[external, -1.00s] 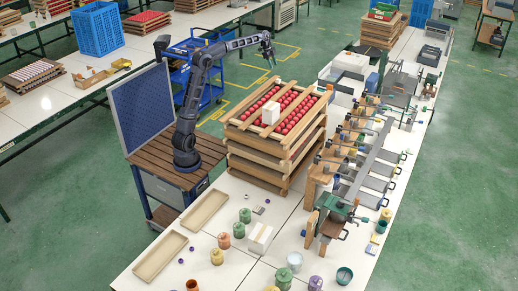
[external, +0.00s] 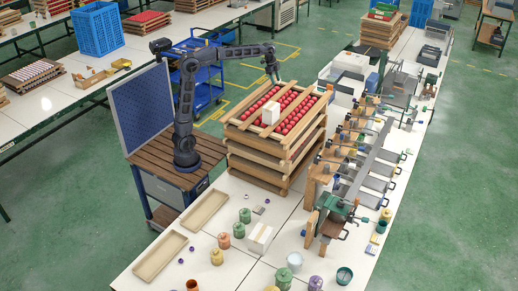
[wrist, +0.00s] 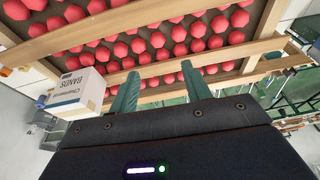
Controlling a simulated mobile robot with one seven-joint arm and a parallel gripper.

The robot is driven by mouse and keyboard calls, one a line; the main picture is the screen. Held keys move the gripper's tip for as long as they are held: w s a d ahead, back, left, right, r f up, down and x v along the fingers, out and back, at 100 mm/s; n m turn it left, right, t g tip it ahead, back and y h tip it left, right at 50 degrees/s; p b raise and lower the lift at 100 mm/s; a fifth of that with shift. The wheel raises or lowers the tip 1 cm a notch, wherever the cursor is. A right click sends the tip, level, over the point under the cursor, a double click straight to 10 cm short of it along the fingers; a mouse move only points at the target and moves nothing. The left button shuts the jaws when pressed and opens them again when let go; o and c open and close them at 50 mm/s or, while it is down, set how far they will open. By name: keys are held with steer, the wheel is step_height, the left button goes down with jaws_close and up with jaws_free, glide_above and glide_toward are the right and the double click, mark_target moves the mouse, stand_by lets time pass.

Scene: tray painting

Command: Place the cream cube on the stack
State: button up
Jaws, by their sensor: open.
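The cream cube (external: 270,113), a pale box with dark lettering on one side, sits on the wooden slats on top of the stack of wooden trays (external: 262,140). The top tray holds many red balls. In the wrist view the cube (wrist: 77,93) is at the left, outside the fingers. My gripper (external: 272,76) is above the far part of the stack, apart from the cube. In the wrist view its two green fingers (wrist: 160,85) are spread with nothing between them; slats and red balls show beyond.
A row of metal clamps or presses (external: 365,160) stands right of the stack. Paint jars and another white box (external: 259,238) are on the near table. A blue panel (external: 143,110) stands left of my arm.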

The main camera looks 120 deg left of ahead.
steer(key=d+f, duration=0.2)
steer(key=d, duration=1.3)
steer(key=d+f, duration=0.2)
steer(key=d, duration=1.4)
steer(key=s+d+f+t, duration=0.1)
steer(key=s+d+f, duration=1.2)
steer(key=s+d, duration=0.4)
steer(key=shift+s+d+f, duration=0.3)
steer(key=shift+s+f, duration=0.05)
steer(key=shift+s, duration=0.15)
